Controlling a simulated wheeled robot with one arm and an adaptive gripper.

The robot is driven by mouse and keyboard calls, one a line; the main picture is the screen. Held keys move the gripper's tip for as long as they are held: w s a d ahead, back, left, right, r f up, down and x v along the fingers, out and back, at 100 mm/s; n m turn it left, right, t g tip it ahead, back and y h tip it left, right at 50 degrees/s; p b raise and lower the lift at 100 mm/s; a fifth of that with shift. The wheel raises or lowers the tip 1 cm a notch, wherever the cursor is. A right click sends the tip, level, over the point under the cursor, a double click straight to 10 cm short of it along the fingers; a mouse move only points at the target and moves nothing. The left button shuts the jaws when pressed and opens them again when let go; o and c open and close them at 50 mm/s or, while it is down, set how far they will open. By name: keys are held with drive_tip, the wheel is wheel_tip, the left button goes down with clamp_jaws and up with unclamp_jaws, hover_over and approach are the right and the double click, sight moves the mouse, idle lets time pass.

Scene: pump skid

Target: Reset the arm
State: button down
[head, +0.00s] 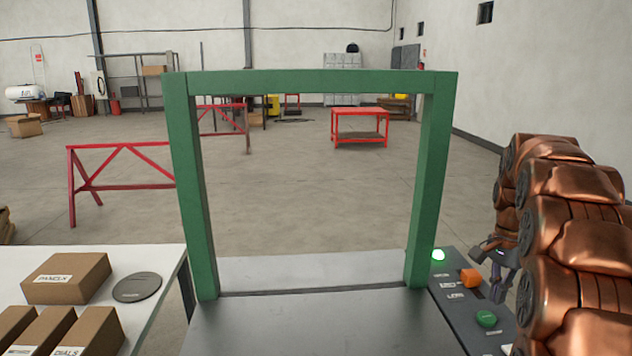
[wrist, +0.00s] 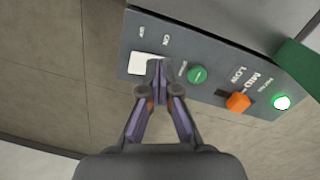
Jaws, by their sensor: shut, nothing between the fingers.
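My gripper (wrist: 157,68) is shut and empty in the wrist view, its fingertips together over the control panel (wrist: 215,62). The fingertips overlap the edge of a white switch (wrist: 140,64); I cannot tell whether they touch it. A green round button (wrist: 197,74) is just right of the fingertips. In the head view my gripper (head: 484,252) is at the right, over the panel's side, partly behind my copper-coloured arm.
An orange knob (wrist: 238,102) and a lit green lamp (wrist: 282,102) are farther along the panel. A green frame (head: 310,82) stands over the grey surface (head: 310,325). Cardboard boxes (head: 68,278) and a dark disc (head: 137,287) lie on the white table at left.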

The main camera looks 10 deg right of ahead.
drive_tip(key=s+a+n, duration=0.4)
drive_tip(key=s+a, duration=0.2)
drive_tip(key=a, duration=0.3)
drive_tip(key=s+a+n, duration=0.4)
drive_tip(key=s+a, duration=0.2)
drive_tip(key=a, duration=0.4)
drive_tip(key=s+a+f+n, duration=0.3)
drive_tip(key=s+a, duration=0.1)
drive_tip(key=s, duration=0.4)
drive_tip(key=s+a+f+n+g, duration=0.1)
drive_tip(key=s+a+f+n, duration=0.2)
drive_tip(key=s, duration=0.6)
drive_tip(key=shift+a+f+n, duration=0.3)
drive_tip(key=shift+a+f, duration=0.05)
drive_tip(key=shift+a, duration=0.15)
drive_tip(key=shift+s, duration=0.1)
